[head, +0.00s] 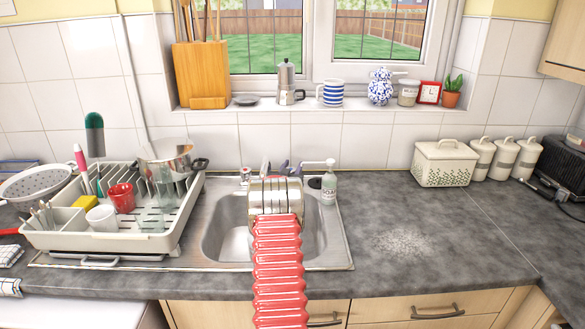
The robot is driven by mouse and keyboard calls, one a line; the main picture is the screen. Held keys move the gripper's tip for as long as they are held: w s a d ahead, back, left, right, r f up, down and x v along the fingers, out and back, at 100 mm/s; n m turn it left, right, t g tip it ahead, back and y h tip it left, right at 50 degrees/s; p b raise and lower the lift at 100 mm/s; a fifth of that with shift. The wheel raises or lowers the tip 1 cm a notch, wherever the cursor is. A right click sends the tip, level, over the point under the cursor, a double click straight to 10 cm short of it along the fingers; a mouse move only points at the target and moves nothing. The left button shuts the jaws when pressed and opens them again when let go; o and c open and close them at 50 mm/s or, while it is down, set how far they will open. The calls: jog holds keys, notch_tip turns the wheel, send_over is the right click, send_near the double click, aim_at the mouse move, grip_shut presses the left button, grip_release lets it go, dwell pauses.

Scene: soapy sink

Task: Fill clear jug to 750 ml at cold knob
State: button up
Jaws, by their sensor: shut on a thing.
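My gripper (275,195) is over the back of the sink (212,232), in front of the tap fittings. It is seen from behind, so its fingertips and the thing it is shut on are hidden. A chrome tap part (245,174) shows left of the gripper, and more chrome parts show just above and right of it. Which of them is the cold knob I cannot tell. I cannot make out a jug in the sink. A clear vessel (157,217) stands in the dish rack, but I cannot tell if it is a jug. No water level is visible.
The dish rack (110,244), with a metal pot (165,158), a red mug (121,197) and a white cup (102,218), stands left of the sink. A soap bottle (329,186) is close right of my gripper. The right counter (440,240) is mostly clear.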

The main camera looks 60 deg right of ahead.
jog(key=c, duration=0.3)
jog(key=shift+n+t, duration=0.5)
jog(key=shift+t, duration=0.2)
jog(key=shift+w+n+t+y, duration=0.2)
jog(key=shift+n+t+y, duration=0.35)
jog(key=shift+t, duration=0.35)
jog(key=shift+w+a+r+n+t+y, duration=0.1)
jog(key=shift+w+n+t+y, duration=0.1)
jog(key=shift+n+t+y, duration=0.5)
jog(key=shift+w+a+f+n+t+y, duration=0.15)
jog(key=shift+n+t+y, duration=0.25)
jog(key=shift+n+t, duration=0.45)
jog(key=shift+w+a+r+n+t+y, duration=0.1)
jog(key=shift+w+r+n+t+y, duration=0.1)
jog(key=shift+n+t+y, duration=0.6)
jog(key=shift+a+t, duration=0.1)
jog(key=shift+t, duration=0.55)
jog(key=o, duration=1)
jog(key=shift+w, duration=0.15)
jog(key=shift+o, duration=0.2)
